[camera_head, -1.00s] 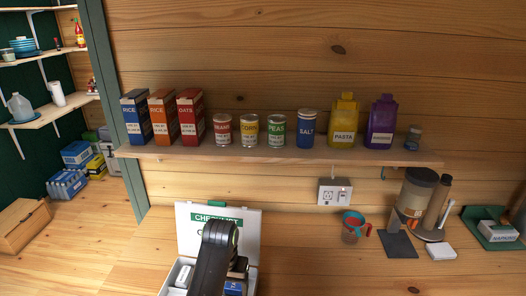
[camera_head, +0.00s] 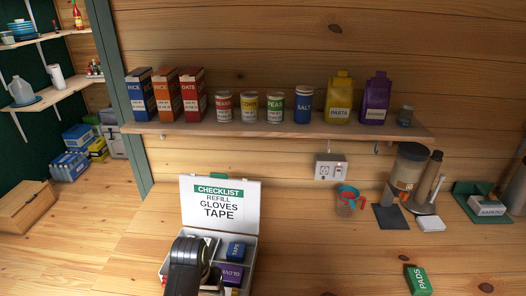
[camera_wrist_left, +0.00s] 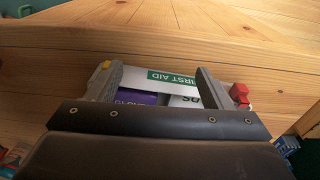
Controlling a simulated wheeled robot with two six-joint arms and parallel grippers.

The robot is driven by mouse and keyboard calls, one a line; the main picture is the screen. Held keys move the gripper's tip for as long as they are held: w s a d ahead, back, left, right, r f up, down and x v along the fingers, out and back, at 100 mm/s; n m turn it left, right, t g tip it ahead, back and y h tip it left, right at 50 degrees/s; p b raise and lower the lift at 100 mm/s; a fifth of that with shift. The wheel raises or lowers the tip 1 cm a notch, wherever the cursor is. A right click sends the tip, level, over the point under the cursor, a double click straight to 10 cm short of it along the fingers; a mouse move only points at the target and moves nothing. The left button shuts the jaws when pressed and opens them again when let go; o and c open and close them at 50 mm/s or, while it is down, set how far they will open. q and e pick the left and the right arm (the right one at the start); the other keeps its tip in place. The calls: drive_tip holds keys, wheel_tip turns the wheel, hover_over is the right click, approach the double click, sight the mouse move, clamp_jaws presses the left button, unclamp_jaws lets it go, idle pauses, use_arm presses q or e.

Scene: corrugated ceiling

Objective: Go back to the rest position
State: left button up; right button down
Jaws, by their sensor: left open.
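My left gripper (camera_wrist_left: 158,72) is open in the left wrist view, with nothing between its fingers. Past the fingers shows a white first aid box with a green "FIRST AID" label (camera_wrist_left: 172,79), a purple pack and a white pack. In the head view the first aid box (camera_head: 250,258) stands open at the bottom, its lid (camera_head: 221,207) upright with a green "CHECKLIST" heading. A blue tape box (camera_head: 235,251) and a purple gloves box (camera_head: 230,274) lie inside. My dark arm link (camera_head: 184,268) covers the box's left part. My right gripper is not in view.
Bare wood lies between the first aid box and the pads box.

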use_arm(q)
drive_tip(key=s+a+f+n+t+y, duration=0.1)
drive_tip(key=s+a+f, duration=0.2)
drive_tip(key=s+a, duration=0.9)
drive_tip(key=s+a+r+t+y, duration=0.1)
drive_tip(key=s+r, duration=0.2)
drive_tip(key=s, duration=0.4)
drive_tip(key=s+a+r+t, duration=0.1)
drive_tip(key=s+a+r, duration=0.1)
drive_tip(key=s, duration=0.5)
wheel_tip(320, 180, down, 32)
drive_tip(key=a+g+b, duration=0.1)
drive_tip(key=a+b, duration=0.1)
drive_tip(key=b, duration=0.6)
drive_tip(key=s+d+f+b, duration=0.1)
drive_tip(key=s+f+b, duration=0.2)
drive_tip(key=s+f, duration=0.4)
drive_tip(key=s+f+g+b, duration=0.1)
drive_tip(key=s+f+b, duration=0.2)
drive_tip(key=s+f, duration=0.5)
wheel_tip(320, 180, down, 8)
drive_tip(key=shift+s+d+r+g+h, duration=0.2)
drive_tip(key=shift+s+d+g+h, duration=0.1)
drive_tip(key=shift+d+h, duration=0.1)
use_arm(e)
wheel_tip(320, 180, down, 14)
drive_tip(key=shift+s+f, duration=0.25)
use_arm(q)
drive_tip(key=shift+w, duration=0.1)
